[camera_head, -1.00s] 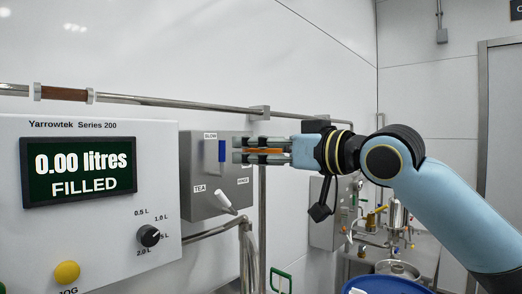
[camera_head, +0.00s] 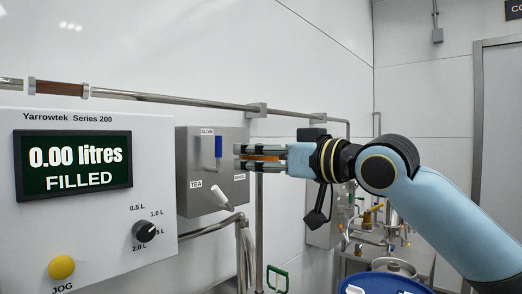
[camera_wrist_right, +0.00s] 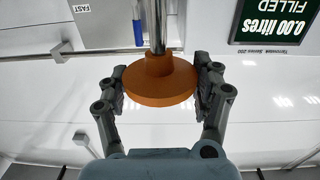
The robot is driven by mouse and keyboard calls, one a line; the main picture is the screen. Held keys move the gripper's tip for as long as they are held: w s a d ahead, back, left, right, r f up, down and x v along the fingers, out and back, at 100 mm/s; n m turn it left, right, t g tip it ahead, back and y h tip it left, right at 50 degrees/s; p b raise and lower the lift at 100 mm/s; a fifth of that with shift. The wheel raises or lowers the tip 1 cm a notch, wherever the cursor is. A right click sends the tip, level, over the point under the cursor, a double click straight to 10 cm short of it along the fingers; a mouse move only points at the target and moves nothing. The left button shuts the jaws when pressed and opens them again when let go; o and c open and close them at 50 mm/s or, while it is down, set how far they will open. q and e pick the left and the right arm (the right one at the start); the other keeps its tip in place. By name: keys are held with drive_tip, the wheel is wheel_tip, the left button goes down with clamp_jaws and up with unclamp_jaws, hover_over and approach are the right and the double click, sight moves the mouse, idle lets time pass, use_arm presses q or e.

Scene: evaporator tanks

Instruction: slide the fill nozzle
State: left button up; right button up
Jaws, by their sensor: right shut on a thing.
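In the head view my right gripper (camera_head: 248,158) is shut on a thin orange collar (camera_head: 264,158), which shows edge-on between the fingers. The gripper comes in from the right, in front of the grey switch box. In the right wrist view the orange collar (camera_wrist_right: 160,88) is a round disc with a raised hub around a steel tube (camera_wrist_right: 155,25). The fingers (camera_wrist_right: 160,80) press on its two sides. I take this tube and collar to be the fill nozzle; its lower end is hidden. My left gripper is not in view.
A white control panel (camera_head: 100,215) with a screen (camera_head: 73,165) reading 0.00 litres FILLED stands at left. The grey switch box (camera_head: 200,205) has a blue lever (camera_head: 219,147) and a white-tipped lever (camera_head: 225,200). A blue drum (camera_head: 385,283) is at lower right.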

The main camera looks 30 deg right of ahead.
wheel_tip(320, 180, down, 15)
drive_tip(key=b, duration=0.7)
drive_tip(key=shift+r, duration=0.2)
drive_tip(key=o, duration=1.7)
drive_tip(key=shift+r, duration=0.1)
drive_tip(key=shift+o, duration=0.2)
wheel_tip(320, 180, up, 10)
